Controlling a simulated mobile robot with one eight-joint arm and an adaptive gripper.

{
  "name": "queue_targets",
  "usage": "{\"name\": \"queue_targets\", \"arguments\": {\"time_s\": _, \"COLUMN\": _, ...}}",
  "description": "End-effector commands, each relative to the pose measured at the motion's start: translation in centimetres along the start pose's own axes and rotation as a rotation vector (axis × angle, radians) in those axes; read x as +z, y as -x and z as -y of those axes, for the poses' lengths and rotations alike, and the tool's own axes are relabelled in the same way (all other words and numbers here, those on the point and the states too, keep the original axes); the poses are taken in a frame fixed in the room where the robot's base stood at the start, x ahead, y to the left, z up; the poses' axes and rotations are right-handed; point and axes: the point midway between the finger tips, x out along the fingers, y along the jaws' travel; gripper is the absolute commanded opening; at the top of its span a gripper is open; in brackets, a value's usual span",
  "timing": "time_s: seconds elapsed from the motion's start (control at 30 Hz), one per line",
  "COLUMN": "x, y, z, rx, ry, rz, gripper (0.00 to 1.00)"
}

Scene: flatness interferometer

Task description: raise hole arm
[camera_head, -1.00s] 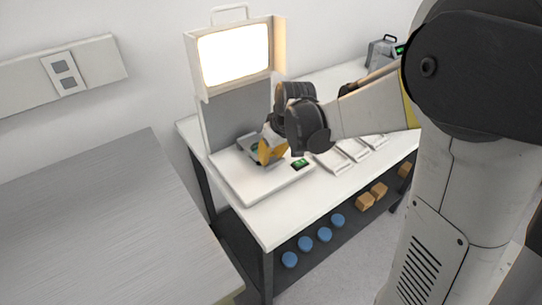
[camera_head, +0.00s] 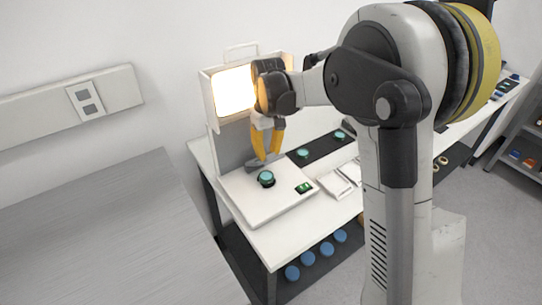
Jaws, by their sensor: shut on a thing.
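The interferometer has a white base (camera_head: 245,203), a grey upright panel (camera_head: 233,146) and a glowing lamp box (camera_head: 234,90) on top. My gripper (camera_head: 266,156) is in front of the panel, its orange fingers pointing down. It is shut on a grey piece (camera_head: 256,166) just above the base, which looks like the hole arm; the fingers hide part of it, and its hinge is not clear. A round teal-topped piece (camera_head: 266,178) sits on the base just below and in front of the fingertips. My wrist hides the lamp box's right side.
A small green display (camera_head: 304,188) is at the base's right. White trays (camera_head: 334,184) lie beside it, with a dark strip (camera_head: 318,149) bearing teal-topped pieces behind. A bare grey table (camera_head: 95,235) stands at left. Blue round items (camera_head: 308,258) are on the lower shelf.

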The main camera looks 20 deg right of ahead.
Motion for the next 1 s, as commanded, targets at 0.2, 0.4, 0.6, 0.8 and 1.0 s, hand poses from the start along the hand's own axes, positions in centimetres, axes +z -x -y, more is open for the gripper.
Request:
{"name": "queue_targets", "arguments": {"time_s": 0.2, "x": -0.87, "y": 0.75, "z": -0.01, "rx": 0.0, "ry": 0.0, "rz": -0.001, "gripper": 0.0}}
{"name": "queue_targets", "arguments": {"time_s": 0.4, "x": -1.13, "y": 0.84, "z": 0.0, "rx": 0.0, "ry": 0.0, "rz": -0.002, "gripper": 0.0}}
{"name": "queue_targets", "arguments": {"time_s": 0.6, "x": -1.2, "y": 0.85, "z": -0.01, "rx": 0.0, "ry": 0.0, "rz": -0.002, "gripper": 0.0}}
{"name": "queue_targets", "arguments": {"time_s": 0.8, "x": -1.21, "y": 0.85, "z": -0.01, "rx": 0.0, "ry": 0.0, "rz": -0.002, "gripper": 0.0}}
{"name": "queue_targets", "arguments": {"time_s": 1.0, "x": -1.22, "y": 0.85, "z": -0.01, "rx": 0.0, "ry": 0.0, "rz": -0.003, "gripper": 0.0}}
